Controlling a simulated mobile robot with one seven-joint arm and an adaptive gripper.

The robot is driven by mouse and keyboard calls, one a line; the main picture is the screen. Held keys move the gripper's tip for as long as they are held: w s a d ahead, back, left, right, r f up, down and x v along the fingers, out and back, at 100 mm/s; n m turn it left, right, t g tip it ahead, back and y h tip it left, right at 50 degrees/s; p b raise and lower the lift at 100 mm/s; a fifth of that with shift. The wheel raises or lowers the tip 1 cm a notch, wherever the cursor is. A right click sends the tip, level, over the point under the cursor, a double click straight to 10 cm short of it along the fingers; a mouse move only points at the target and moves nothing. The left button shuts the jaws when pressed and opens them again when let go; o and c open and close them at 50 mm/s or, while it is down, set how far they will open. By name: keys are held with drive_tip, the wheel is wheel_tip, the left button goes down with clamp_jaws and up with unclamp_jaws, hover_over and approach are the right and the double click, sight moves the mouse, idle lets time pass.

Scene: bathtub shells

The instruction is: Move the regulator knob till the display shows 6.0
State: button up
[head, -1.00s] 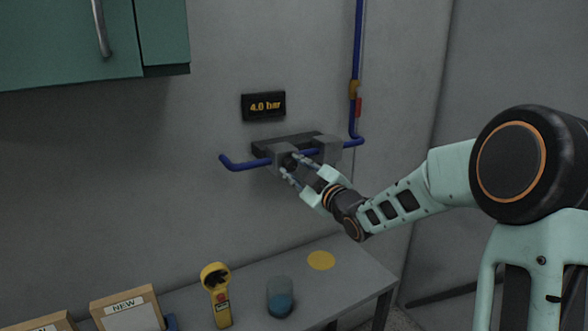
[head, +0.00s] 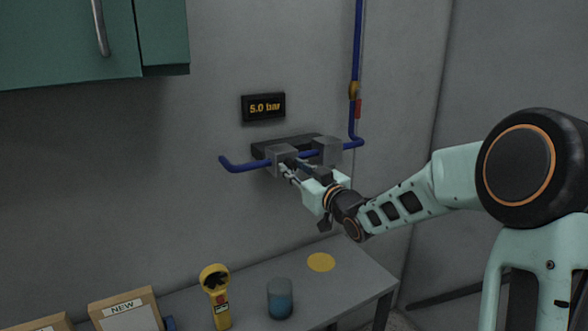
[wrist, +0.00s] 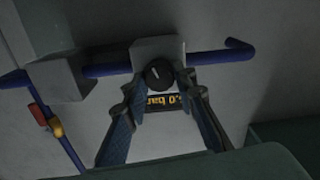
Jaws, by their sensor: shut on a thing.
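The black display (head: 263,107) on the wall reads "5.0 bar" in orange digits. The regulator block (head: 283,155) is grey and sits on the blue pipe below the display. My gripper (head: 288,170) is at the front of this block, shut on the regulator knob. In the head view the fingers hide the knob. In the wrist view the knob (wrist: 159,74) is black and round with a white pointer mark, between my two fingertips (wrist: 160,88). The display also shows there, upside down and partly covered (wrist: 160,98).
A second grey block (head: 327,151) sits on the blue pipe (head: 358,60) to the right. Below, a table (head: 262,273) holds a yellow handheld device (head: 217,295), a blue cup (head: 280,299) and a yellow disc (head: 321,261). A green cabinet (head: 60,40) hangs at upper left.

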idle(0.5)
drive_tip(key=o, duration=1.2)
drive_tip(key=shift+c, duration=0.2)
drive_tip(key=shift+s+d, duration=0.1)
drive_tip(key=v, duration=1.1)
drive_tip(key=shift+s+d, duration=0.25)
drive_tip(key=shift+s, duration=0.05)
